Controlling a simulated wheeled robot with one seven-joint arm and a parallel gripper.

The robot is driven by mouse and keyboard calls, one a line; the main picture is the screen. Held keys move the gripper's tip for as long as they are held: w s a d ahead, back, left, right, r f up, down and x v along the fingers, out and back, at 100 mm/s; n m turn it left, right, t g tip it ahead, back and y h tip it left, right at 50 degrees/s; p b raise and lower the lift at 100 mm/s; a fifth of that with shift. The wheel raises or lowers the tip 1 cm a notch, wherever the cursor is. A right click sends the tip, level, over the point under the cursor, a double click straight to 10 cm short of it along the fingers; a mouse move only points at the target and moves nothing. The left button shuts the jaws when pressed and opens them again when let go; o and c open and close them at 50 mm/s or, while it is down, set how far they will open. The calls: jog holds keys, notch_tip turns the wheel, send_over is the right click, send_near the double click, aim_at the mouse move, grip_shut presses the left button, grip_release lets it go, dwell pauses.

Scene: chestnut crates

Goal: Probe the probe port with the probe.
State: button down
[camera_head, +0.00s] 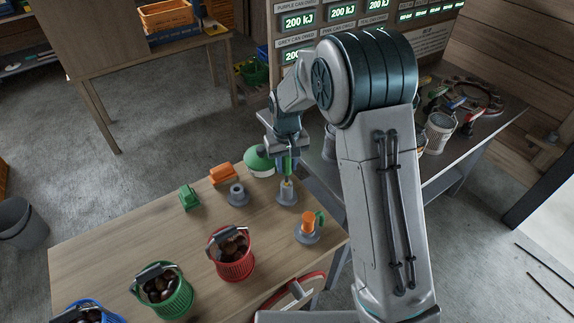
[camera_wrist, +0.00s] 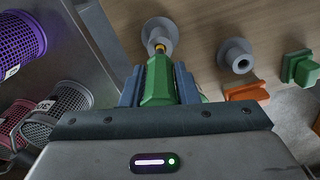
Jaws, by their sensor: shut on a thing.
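The probe (camera_head: 287,163) is a green tool with a brass-coloured tip, seen also in the wrist view (camera_wrist: 159,80). My gripper (camera_head: 287,152) is shut on its body and points it downward. The tip is at the mouth of a grey, flanged round port (camera_head: 287,197), which also shows in the wrist view (camera_wrist: 160,28). I cannot tell whether the tip is inside the opening or just above it. A second grey port (camera_head: 238,196) with a dark hole stands to the left; it shows in the wrist view (camera_wrist: 236,56).
An orange piece with a green part (camera_head: 308,222) stands on a grey base at the right. Orange (camera_head: 223,174) and green (camera_head: 188,197) blocks lie left. Red (camera_head: 234,262), green (camera_head: 166,300) and blue baskets of chestnuts line the front. A green-and-white round object (camera_head: 261,160) is behind.

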jog(key=shift+r+p, duration=0.4)
jog(key=shift+r, duration=0.65)
